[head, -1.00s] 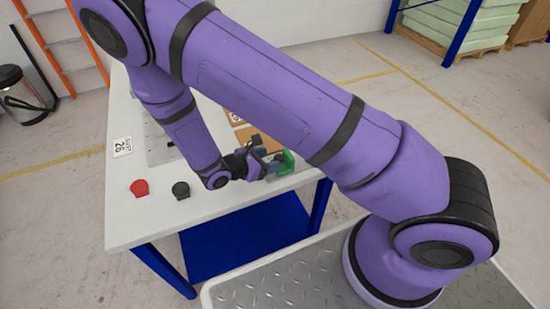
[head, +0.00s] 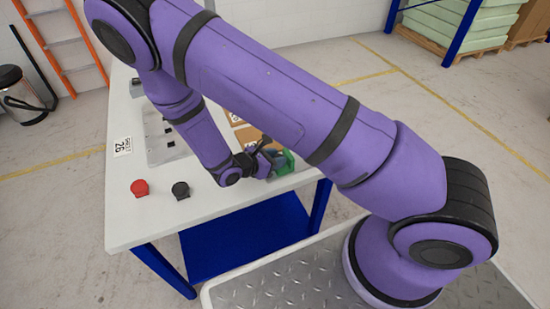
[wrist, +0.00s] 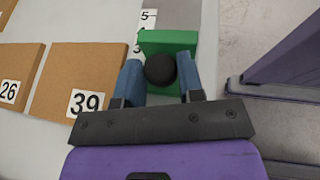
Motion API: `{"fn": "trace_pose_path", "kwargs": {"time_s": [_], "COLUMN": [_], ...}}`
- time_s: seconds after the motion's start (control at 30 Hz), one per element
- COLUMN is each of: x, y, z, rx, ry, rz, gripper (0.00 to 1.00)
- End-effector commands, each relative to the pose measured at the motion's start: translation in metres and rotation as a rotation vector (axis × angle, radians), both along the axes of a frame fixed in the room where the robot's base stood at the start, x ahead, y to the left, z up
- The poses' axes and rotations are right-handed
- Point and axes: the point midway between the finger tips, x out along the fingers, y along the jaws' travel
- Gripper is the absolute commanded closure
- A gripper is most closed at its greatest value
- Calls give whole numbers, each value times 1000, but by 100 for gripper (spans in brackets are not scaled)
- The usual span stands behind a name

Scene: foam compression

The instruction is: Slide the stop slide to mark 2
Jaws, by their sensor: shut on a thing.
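The stop slide is a green block (wrist: 168,43) with a round black knob (wrist: 161,70) in front of it. In the wrist view the two blue fingers of my gripper (wrist: 160,78) stand on either side of the knob, shut on it. A white strip with printed numbers (wrist: 146,18) lies left of the block. I can read a 5 and part of a 3; the 2 mark is hidden or out of view. In the head view the green block (head: 286,163) sits near the table's right edge, with my gripper (head: 268,160) against its left side.
Open floor lies beyond the right edge.

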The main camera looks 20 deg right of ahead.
Motion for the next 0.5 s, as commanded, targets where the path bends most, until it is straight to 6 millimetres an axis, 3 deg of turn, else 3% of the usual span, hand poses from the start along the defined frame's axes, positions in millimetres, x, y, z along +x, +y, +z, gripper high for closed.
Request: {"fn": "trace_pose_path", "kwargs": {"time_s": [0.3,0.33,0.4,0.5], "x": [0,0,0,0], "y": [-8,-8,-8,-8], "z": [0,0,0,0], "rx": [0,0,0,0], "ry": [1,1,1,1], "rz": [0,0,0,0], "gripper": [100,58,42,39]}}
